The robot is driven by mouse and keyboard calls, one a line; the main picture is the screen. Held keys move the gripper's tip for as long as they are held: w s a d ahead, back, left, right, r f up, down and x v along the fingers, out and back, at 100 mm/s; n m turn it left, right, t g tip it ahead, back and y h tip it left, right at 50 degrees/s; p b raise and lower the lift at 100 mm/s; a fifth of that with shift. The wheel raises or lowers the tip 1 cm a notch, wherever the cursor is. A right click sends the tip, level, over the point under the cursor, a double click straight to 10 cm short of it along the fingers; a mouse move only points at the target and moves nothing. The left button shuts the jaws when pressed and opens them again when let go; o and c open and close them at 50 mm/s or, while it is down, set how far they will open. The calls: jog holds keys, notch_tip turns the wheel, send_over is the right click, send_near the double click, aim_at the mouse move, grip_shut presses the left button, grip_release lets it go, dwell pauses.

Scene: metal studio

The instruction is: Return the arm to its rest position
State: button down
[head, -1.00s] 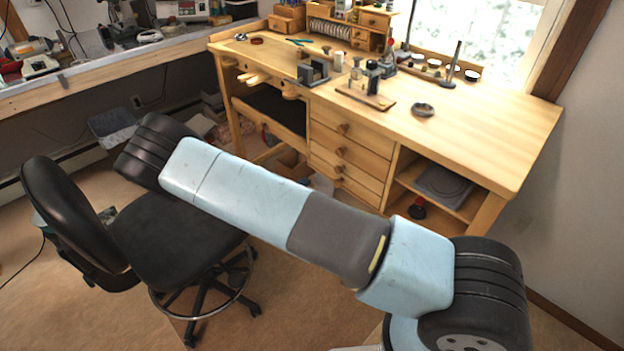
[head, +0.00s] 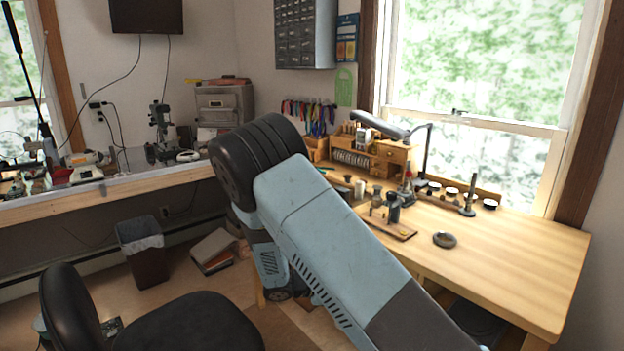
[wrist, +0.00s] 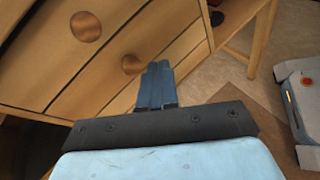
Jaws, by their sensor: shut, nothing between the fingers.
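My gripper (wrist: 156,86) shows in the wrist view, its two blue fingers pressed together with nothing between them. It points toward the wooden drawer fronts (wrist: 60,60) of the workbench, below a round wooden knob (wrist: 132,64). I cannot tell how far the fingers are from the drawers. In the head view my arm crosses the middle, bent at a dark joint, with its forearm hanging down behind; the gripper itself is hidden there.
A wooden workbench (head: 500,265) with small tools and a round dish (head: 445,239) stands at the right. A black chair (head: 190,325) is at the lower left. A waste bin (head: 145,255) stands under the left counter (head: 120,190). Some floor between bin and chair is clear.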

jog(key=s+d+r+m+g+y, duration=0.1)
jog(key=s+d+r+m+y, duration=0.25)
jog(key=r, duration=0.45)
jog(key=s+d+r+m+g+y, duration=0.2)
jog(key=s+d+r+m, duration=0.2)
jog(key=r, duration=0.3)
jog(key=s+d+r+m+g+y, duration=0.1)
jog(key=s+d+r+m+y, duration=0.25)
jog(key=r, duration=0.45)
jog(key=s+d+r+m+t+y, duration=0.1)
jog(key=s+r+m+t+y, duration=0.1)
jog(key=s+r, duration=0.4)
jog(key=s+d+r+m+t+y, duration=0.2)
jog(key=s+r, duration=0.4)
jog(key=s, duration=0.6)
jog(key=shift+s+r+m+t, duration=0.25)
jog(key=shift+m+t, duration=0.55)
jog(key=shift+m, duration=0.5)
